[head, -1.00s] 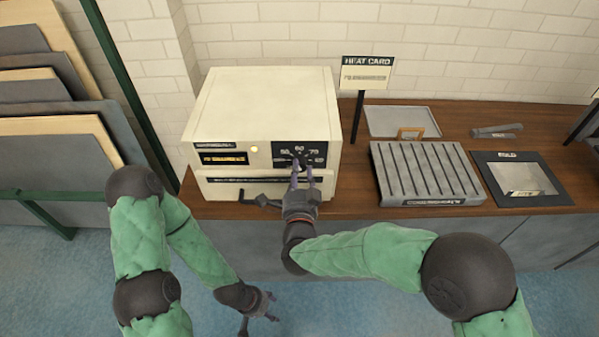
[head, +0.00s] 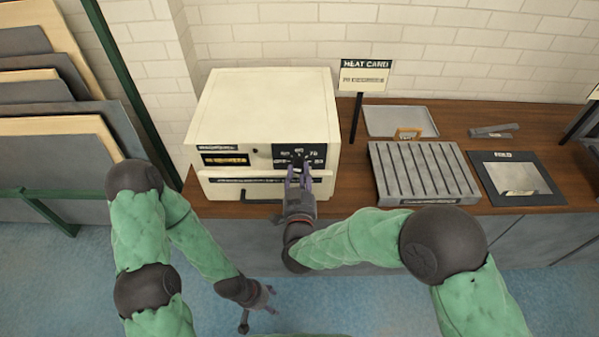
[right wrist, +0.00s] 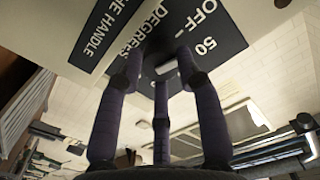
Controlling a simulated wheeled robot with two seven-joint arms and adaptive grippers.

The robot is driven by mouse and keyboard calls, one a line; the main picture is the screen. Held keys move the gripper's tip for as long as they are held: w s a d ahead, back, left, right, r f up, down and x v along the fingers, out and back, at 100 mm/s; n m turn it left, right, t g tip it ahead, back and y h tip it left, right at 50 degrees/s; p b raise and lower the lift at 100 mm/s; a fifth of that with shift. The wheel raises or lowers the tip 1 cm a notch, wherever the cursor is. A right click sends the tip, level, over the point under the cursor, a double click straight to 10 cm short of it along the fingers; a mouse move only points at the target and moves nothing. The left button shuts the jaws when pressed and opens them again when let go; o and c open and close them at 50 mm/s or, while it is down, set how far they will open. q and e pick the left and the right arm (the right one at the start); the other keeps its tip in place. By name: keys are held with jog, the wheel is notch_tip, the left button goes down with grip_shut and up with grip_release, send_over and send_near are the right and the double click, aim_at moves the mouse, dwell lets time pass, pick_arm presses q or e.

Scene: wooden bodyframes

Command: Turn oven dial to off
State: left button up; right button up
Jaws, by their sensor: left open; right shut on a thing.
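The cream oven (head: 265,105) stands on the left part of the counter. Its black dial panel (head: 279,160) is at the right of its front. In the right wrist view the panel shows the words OFF and DEGREES and the number 50 (right wrist: 206,46). My right gripper (head: 299,170) is at the panel with its purple fingers closed on the dial (right wrist: 165,67). The fingers hide most of the dial, so I cannot tell its pointer's position. The small round lamp left of the panel looks dark. My left gripper (head: 268,300) is open and empty, low over the blue floor.
A HEAT CARD sign (head: 365,75) stands right of the oven. Panels lean at the far left.

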jog(key=shift+r+n+p, duration=0.1)
jog(key=shift+n+p, duration=0.3)
jog(key=shift+n, duration=1.2)
jog(key=o, duration=1.1)
jog(key=shift+o, duration=0.2)
jog(key=shift+s, duration=0.1)
jog(key=s, duration=1.2)
jog(key=shift+w, duration=0.15)
